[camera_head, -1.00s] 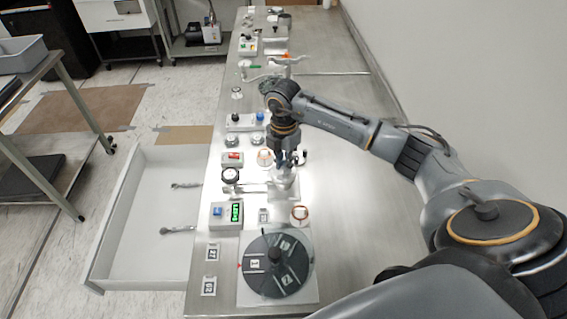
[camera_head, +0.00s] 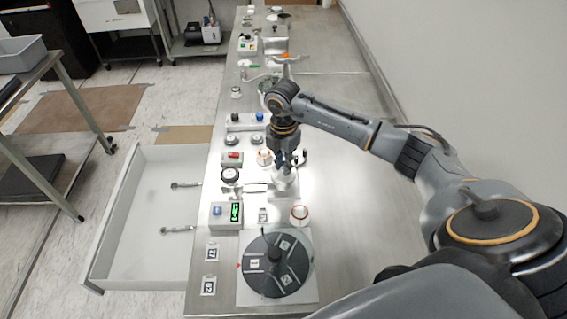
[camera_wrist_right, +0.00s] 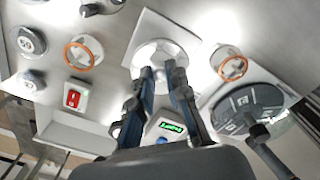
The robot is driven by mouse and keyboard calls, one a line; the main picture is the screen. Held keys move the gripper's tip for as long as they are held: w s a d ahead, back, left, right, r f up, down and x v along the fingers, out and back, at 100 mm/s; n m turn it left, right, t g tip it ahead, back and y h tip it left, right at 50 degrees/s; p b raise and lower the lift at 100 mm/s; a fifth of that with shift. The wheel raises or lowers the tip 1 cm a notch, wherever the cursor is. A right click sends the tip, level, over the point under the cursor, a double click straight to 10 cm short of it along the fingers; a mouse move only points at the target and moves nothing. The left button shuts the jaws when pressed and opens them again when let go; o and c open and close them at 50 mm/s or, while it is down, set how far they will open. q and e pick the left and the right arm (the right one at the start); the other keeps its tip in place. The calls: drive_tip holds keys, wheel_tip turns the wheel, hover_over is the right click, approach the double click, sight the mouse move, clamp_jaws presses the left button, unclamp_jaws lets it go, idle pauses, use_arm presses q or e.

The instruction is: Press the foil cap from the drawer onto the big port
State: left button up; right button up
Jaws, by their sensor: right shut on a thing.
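My right gripper (camera_head: 287,165) points down at a pale round fitting on a square plate, the big port (camera_head: 290,187), on the steel bench. In the right wrist view the fingertips (camera_wrist_right: 162,70) are close together, shut on a shiny silvery piece, apparently the foil cap (camera_wrist_right: 160,50), over the middle of the plate (camera_wrist_right: 140,25). Fingers and glare hide where cap and port meet, so I cannot tell if the cap is seated. My left gripper is not in view.
A black rotary disc (camera_head: 290,250) sits at the near end of the bench. A box with a green display (camera_head: 225,214), an orange-ringed port (camera_head: 299,215) and a red-switch box (camera_head: 232,158) stand close by. The bench right of the port is clear.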

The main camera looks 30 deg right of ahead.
drive_tip(key=shift+f, duration=0.4)
idle(0.5)
drive_tip(key=o, duration=0.9)
drive_tip(key=shift+c, duration=0.2)
drive_tip(key=shift+r, duration=0.15)
wheel_tip(320, 180, up, 12)
drive_tip(key=shift+f, duration=0.2)
